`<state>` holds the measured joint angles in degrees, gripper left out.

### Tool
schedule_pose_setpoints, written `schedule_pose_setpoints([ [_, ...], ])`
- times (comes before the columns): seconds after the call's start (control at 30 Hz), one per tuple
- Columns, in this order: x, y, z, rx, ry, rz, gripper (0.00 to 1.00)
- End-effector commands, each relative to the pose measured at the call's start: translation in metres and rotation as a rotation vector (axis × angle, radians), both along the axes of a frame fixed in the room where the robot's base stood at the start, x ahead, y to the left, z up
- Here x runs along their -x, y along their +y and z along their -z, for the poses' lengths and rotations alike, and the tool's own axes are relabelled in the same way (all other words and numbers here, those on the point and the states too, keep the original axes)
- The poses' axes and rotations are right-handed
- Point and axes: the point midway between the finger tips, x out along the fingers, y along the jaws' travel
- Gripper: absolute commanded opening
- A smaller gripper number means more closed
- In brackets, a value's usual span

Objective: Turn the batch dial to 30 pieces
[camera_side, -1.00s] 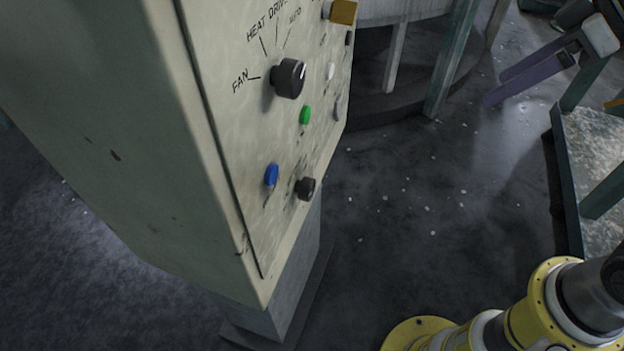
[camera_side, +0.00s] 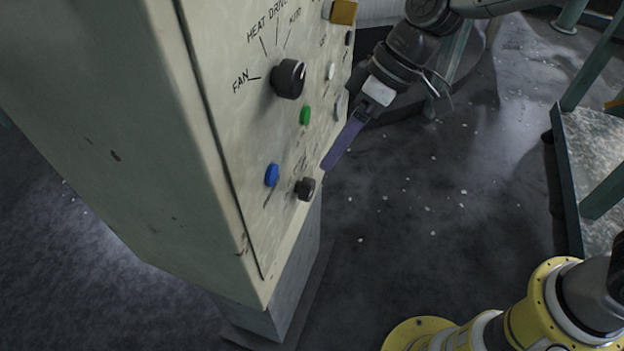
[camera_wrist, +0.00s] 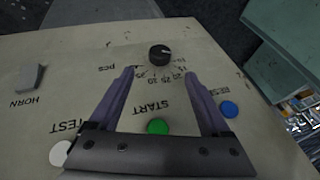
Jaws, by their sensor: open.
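The batch dial is a small black knob (camera_wrist: 159,55) in the wrist view, with a ring of numbers and "pcs" printed by it. A pale mark shows on its top. I cannot read the setting surely. In the side view it is the lower dark knob (camera_side: 305,189) on the panel. My gripper (camera_wrist: 159,76) is open, its two purple fingers pointing toward the dial, which shows between and just beyond the tips. In the side view my gripper (camera_side: 332,163) is close to the panel, up and right of the dial, apart from it. Only one finger shows clearly there.
The panel also has a green button (camera_side: 305,115), a blue button (camera_side: 272,175), a white button (camera_side: 330,71) and a larger mode knob (camera_side: 289,78). A grey switch marked HORN (camera_wrist: 29,77) sits at left in the wrist view. Open floor (camera_side: 430,210) lies right of the cabinet.

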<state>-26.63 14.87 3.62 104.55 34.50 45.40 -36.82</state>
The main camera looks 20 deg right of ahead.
Motion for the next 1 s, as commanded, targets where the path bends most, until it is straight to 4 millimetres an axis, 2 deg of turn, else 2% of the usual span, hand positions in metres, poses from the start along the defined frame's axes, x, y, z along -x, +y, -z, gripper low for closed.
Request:
schedule_pose_setpoints([
  [0.2,-0.001,0.021,0.040,0.003,0.004,0.000,0.81],
  [0.5,-0.004,0.041,0.076,0.001,0.002,0.001,0.81],
  [0.93,-0.006,0.045,0.083,0.001,0.000,0.001,0.81],
  [1.0,-0.006,0.045,0.083,0.000,-0.001,0.002,0.69],
])
